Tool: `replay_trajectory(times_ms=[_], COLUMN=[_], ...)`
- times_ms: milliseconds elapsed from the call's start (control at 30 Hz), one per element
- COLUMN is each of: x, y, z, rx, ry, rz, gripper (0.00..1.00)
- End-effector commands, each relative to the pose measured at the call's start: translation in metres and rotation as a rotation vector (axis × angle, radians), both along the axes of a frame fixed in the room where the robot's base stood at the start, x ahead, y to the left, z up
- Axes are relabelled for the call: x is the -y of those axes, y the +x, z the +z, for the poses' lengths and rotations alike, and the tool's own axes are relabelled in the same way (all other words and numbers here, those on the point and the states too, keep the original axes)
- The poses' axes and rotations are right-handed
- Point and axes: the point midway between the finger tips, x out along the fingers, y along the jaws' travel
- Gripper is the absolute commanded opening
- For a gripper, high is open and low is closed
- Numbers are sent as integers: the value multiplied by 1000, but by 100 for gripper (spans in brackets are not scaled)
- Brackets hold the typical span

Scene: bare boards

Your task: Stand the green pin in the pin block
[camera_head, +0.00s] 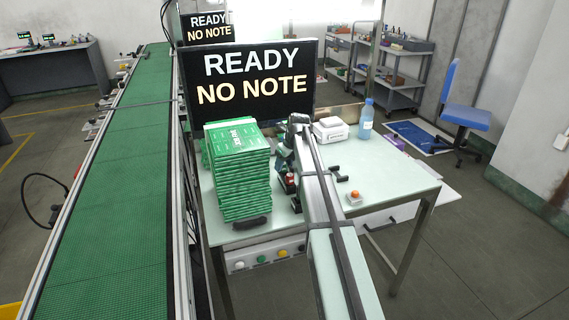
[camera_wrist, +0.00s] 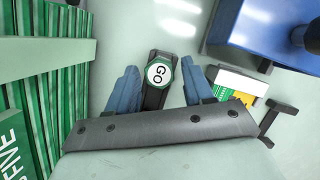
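In the wrist view, a round white face marked GO with a green rim (camera_wrist: 159,73) lies between my fingers; it looks like the top of the green pin, seen end-on. It sits over a narrow dark block or holder (camera_wrist: 152,98); I cannot tell whether this is the pin block. My gripper (camera_wrist: 160,64) is open, with a blue finger on each side of the green top and a small gap to each. Nothing is held. In the head view, my arm hides the fingers, and I cannot pick out the pin.
A tall stack of green boards (camera_head: 240,180) stands close on the left. A blue box-like thing (camera_wrist: 262,32) and a white item with a yellow label (camera_wrist: 238,84) lie to the right in the wrist view. An orange button (camera_head: 354,197) and a bottle (camera_head: 366,117) stand on the table (camera_head: 395,178).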

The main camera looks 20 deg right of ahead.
Motion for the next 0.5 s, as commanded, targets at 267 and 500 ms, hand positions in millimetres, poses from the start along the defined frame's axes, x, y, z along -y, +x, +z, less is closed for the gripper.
replay_trajectory(times_ms=[267,500], x=[0,2], y=[0,-4], z=[0,11], rx=[0,1], ry=[0,0], rz=[0,0], gripper=[61,61])
